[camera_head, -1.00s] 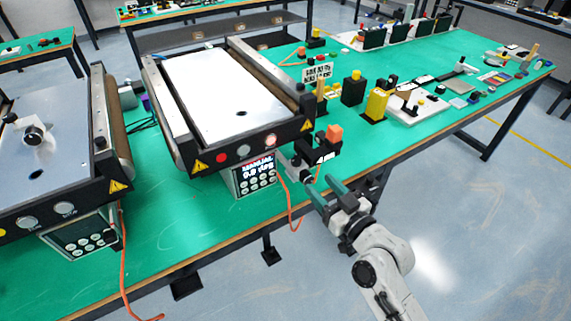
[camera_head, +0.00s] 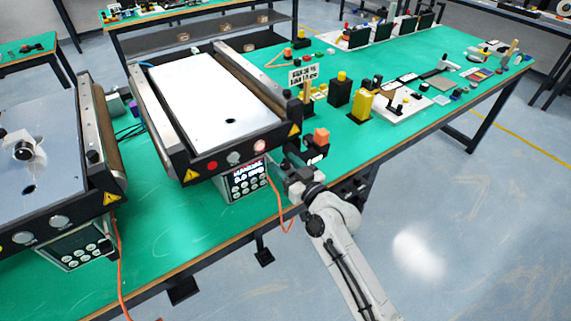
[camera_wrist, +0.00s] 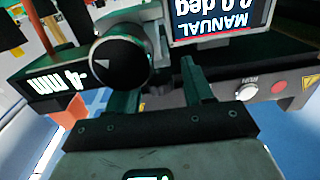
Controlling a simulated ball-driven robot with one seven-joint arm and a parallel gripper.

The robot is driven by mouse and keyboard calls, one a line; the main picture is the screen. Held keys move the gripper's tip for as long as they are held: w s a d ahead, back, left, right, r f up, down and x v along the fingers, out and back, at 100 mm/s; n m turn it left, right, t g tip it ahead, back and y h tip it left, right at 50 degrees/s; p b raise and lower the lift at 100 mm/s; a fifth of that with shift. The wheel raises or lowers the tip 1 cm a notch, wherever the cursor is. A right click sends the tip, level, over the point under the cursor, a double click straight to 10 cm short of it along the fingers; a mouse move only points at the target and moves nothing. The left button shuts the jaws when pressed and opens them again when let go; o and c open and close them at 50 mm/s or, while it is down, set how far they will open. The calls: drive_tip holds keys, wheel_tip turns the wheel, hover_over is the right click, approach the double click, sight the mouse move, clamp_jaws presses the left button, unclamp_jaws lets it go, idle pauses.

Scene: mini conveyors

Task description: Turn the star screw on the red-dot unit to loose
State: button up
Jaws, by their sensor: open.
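The red dot also shows in the wrist view (camera_wrist: 279,87). A round black knob (camera_wrist: 120,64) with a pale triangle mark fills the wrist view's upper left; I cannot tell for sure that it is the star screw. My gripper (camera_wrist: 160,88) is open, and the knob lies ahead of its left finger. I cannot tell whether they touch. In the head view my gripper (camera_head: 292,180) is at the unit's front right corner, fingers mostly hidden.
A control box (camera_head: 245,181) with a lit display hangs below the front rail. An orange block (camera_head: 321,135) sits on a black piece beside my gripper. An orange cable (camera_head: 285,215) hangs close by. A second conveyor (camera_head: 45,150) stands left.

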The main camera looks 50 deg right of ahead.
clamp_jaws()
drive_tip(key=shift+f+b, duration=0.15)
drive_tip(key=shift+b, duration=0.25)
drive_tip(key=shift+w+f+y+b, duration=0.15)
drive_tip(key=shift+y+b, duration=0.15)
drive_tip(key=shift+b, duration=0.9)
drive_tip(key=n+y+b, duration=0.1)
drive_tip(key=b, duration=0.2)
drive_tip(key=shift+d, duration=0.15)
drive_tip(key=n+y+b, duration=0.1)
drive_tip(key=b, duration=0.3)
drive_tip(key=shift+t+y+b, duration=0.3)
drive_tip(key=shift+b, duration=0.1)
drive_tip(key=shift+n+y+b, duration=0.4)
drive_tip(key=shift+y+b, duration=0.4)
drive_tip(key=shift+b, duration=0.05)
drive_tip(key=shift+r, duration=0.2)
drive_tip(key=shift+s, duration=0.2)
